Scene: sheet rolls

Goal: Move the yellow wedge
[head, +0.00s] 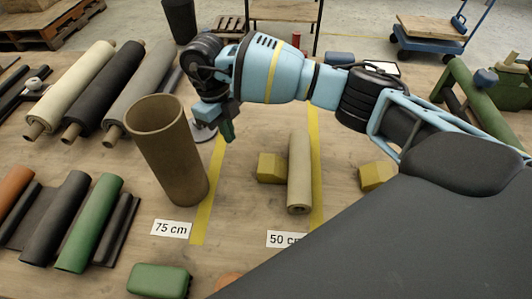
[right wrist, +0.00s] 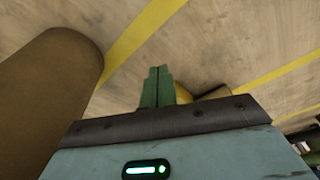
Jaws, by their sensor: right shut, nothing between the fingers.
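One wedge (head: 271,168) touches or nearly touches the left side of a beige roll (head: 299,172), and the other wedge (head: 376,177) lies to the right of the second yellow line. My right gripper (head: 229,134) is above the floor, between the upright brown tube and the left wedge. Its green fingers (right wrist: 157,88) are shut and empty in the right wrist view. Part of a yellow wedge (right wrist: 216,93) shows just behind my gripper body there, mostly hidden. My left gripper is not in view.
The brown tube (head: 168,150) stands upright close to the left of my right gripper; it also fills the left of the wrist view (right wrist: 48,100). Labels "75 cm" (head: 171,229) and "50 cm" (head: 285,239) lie by yellow lines. Several rolls lie at left. A green block (head: 159,280) lies in front.

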